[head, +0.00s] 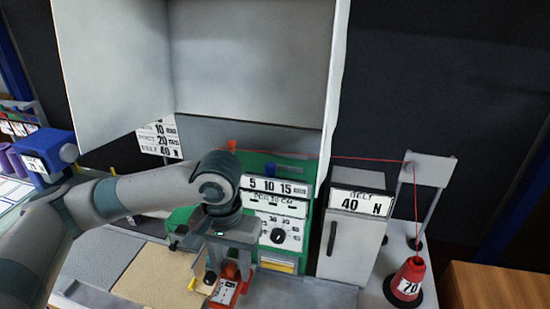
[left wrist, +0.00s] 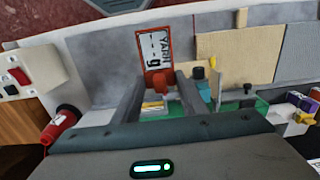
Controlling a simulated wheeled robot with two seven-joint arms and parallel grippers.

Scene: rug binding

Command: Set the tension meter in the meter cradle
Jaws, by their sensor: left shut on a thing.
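The tension meter (head: 226,291) is a red, flat device with a white face. It sits at the front of the green machine, below my left gripper (head: 228,268). In the left wrist view its face reads "YARN" (left wrist: 153,45), and its red body is between my left gripper's fingers (left wrist: 160,95). My left gripper is shut on it. I cannot tell whether the meter touches the surface below. I cannot make out the meter cradle; the arm and gripper hide part of this area. My right gripper is not in view.
A green machine (head: 272,169) with a dial stands behind the gripper. Right of it are a grey "BELT 40 N" box (head: 349,245), a post with a plate (head: 430,168) and a red cone (head: 408,275) on a red line. A tan mat (head: 150,282) lies front left.

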